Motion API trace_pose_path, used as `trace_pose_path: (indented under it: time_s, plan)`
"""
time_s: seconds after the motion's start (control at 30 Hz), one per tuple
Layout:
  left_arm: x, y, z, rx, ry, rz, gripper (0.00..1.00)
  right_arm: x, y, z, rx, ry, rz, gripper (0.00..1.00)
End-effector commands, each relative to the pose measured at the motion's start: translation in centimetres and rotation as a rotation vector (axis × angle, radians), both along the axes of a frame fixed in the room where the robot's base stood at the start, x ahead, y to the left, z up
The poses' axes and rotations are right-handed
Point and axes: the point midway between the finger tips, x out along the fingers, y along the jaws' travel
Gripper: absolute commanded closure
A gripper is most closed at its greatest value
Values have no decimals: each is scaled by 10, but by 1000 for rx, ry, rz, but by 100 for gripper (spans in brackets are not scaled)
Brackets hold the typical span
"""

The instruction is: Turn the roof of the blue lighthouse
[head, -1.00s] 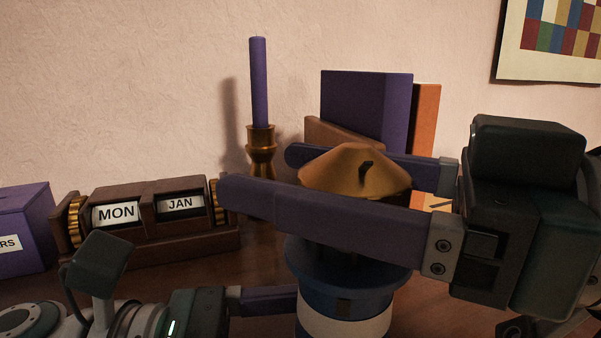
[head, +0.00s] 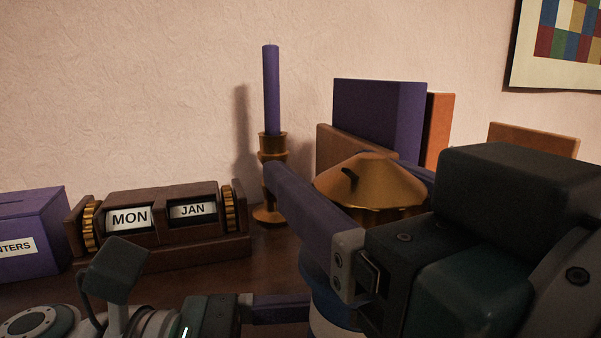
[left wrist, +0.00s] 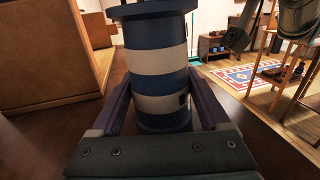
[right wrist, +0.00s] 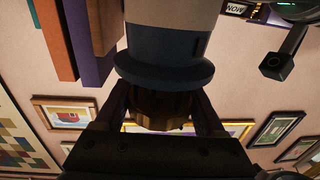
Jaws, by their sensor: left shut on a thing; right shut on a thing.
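The blue lighthouse has a blue and white banded tower, seen in the left wrist view (left wrist: 158,62), and a brass-coloured cone roof (head: 372,188). My right gripper (head: 340,185) is shut on the roof, one finger on each side of it. In the right wrist view the roof (right wrist: 160,108) shows between the fingers, below the blue rim in the picture. A small dark notch is on the roof's near left side. My left gripper (left wrist: 160,105) is shut on the lower tower. In the head view my right gripper hides most of the tower.
A brown calendar block (head: 160,220) reading MON JAN and a purple box (head: 30,235) stand at the left. A purple candle in a brass holder (head: 271,150) and upright books (head: 378,120) stand behind the lighthouse, close to the right gripper's fingers.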

Motion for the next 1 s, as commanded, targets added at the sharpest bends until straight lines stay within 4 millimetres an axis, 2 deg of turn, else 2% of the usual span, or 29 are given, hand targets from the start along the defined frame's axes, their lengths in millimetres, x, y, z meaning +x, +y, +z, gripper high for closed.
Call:
trace_pose_path:
  time_s: [0.03,0.47,0.5,0.73,1.0]
  plan:
    - [-1,0,-6,14,7,2,100,-1,1,2,8,-3,-1,84]
    - [-1,1,-6,15,5,2,100,0,0,2,5,-4,-11,84]
    - [-1,1,-6,15,5,2,100,0,0,2,5,-4,-11,26]
    - [-1,1,-6,15,5,2,100,0,0,1,3,-1,-13,1]
    - [-1,1,-6,15,4,3,100,0,0,0,0,-1,-11,0]
